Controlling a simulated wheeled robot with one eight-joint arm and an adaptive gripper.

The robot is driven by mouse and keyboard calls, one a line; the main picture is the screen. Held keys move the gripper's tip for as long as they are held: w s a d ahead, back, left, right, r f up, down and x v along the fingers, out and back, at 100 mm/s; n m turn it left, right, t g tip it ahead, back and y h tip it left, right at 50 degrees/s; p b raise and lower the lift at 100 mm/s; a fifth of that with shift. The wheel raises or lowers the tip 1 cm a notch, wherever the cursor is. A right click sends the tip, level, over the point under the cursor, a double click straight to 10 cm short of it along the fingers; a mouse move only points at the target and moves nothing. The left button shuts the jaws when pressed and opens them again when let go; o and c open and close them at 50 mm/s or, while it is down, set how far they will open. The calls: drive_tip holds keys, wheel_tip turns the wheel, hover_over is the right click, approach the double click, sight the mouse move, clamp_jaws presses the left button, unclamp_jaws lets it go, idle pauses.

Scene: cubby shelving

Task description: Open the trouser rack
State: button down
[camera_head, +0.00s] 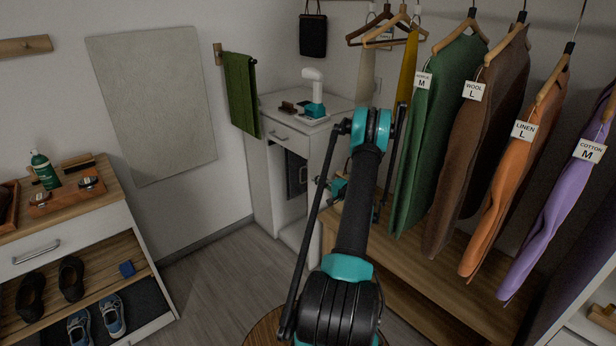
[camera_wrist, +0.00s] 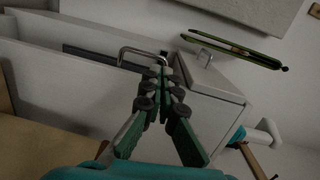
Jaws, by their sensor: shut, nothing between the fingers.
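My gripper (camera_head: 336,187) is partly hidden behind my arm in the head view, low in front of the white cabinet. In the wrist view my gripper (camera_wrist: 162,78) is shut and empty, its green and black fingers meeting at the tips. A bent metal handle (camera_wrist: 141,51) shows just beyond the fingertips. I cannot tell whether they touch it. White panels (camera_wrist: 40,60) and a dark panel (camera_wrist: 92,54) lie beside it. The cabinet's lower opening holds a dark panel (camera_head: 296,175) in the head view. I cannot clearly make out a trouser rack.
The white cabinet (camera_head: 262,165) has a handled drawer (camera_head: 279,136) above its opening. A green towel (camera_head: 240,92) hangs at left. Several garments hang at right above a wooden bench (camera_head: 440,285). A shoe cabinet (camera_head: 85,222) stands at left. Floor (camera_head: 205,275) between is clear.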

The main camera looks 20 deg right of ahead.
drive_tip(key=w+a+f+t, duration=0.1)
drive_tip(key=w+f, duration=0.1)
drive_tip(key=w, duration=0.6)
drive_tip(key=shift+w+m, duration=0.35)
drive_tip(key=shift+m, duration=0.05)
